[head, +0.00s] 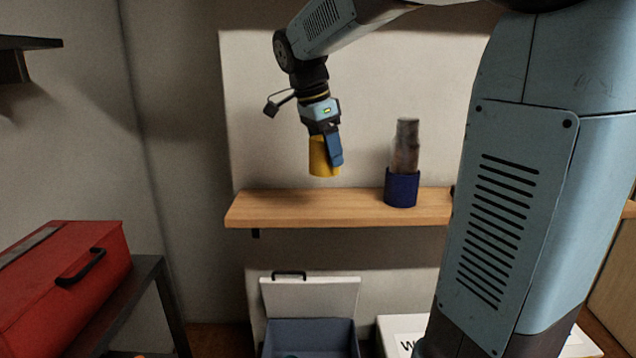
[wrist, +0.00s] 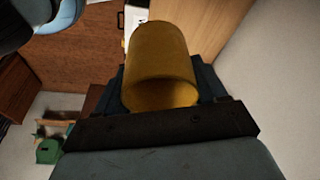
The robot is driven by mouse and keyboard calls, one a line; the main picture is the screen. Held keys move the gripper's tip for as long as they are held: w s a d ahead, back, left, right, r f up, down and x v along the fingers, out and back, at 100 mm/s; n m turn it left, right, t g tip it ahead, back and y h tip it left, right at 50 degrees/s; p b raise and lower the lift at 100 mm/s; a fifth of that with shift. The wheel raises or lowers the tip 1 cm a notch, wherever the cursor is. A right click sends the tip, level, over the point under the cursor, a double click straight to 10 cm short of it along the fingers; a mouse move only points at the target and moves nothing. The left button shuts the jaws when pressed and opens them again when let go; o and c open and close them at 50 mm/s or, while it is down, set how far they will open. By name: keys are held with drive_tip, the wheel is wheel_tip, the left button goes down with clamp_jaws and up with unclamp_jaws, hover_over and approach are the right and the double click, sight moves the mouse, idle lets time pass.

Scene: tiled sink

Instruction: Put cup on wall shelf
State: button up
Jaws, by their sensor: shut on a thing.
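A yellow cup (head: 319,158) is held in my gripper (head: 328,150) above the left part of the wooden wall shelf (head: 290,208). In the head view a small gap shows between the cup's bottom and the shelf top, though depth is hard to judge. In the wrist view the cup (wrist: 160,60) sits between the two dark fingers of my gripper (wrist: 162,88). The fingers are shut on its sides, partly hidden behind it.
A dark blue holder (head: 401,188) with a tall brownish cylinder (head: 405,146) stands on the shelf, right of the cup. The shelf's left end looks bare. A red toolbox (head: 62,285) is at lower left. An open blue-grey box (head: 309,338) is below the shelf.

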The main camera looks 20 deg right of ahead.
drive_tip(key=w+f, duration=0.4)
drive_tip(key=w, duration=0.1)
drive_tip(key=w+f, duration=0.2)
drive_tip(key=shift+w+a, duration=0.2)
drive_tip(key=shift+w+f, duration=0.45)
drive_tip(key=shift+f, duration=0.1)
drive_tip(key=shift+w+f, duration=0.2)
drive_tip(key=shift+f, duration=1.55)
drive_tip(key=shift+f, duration=0.15)
drive_tip(key=o, duration=1)
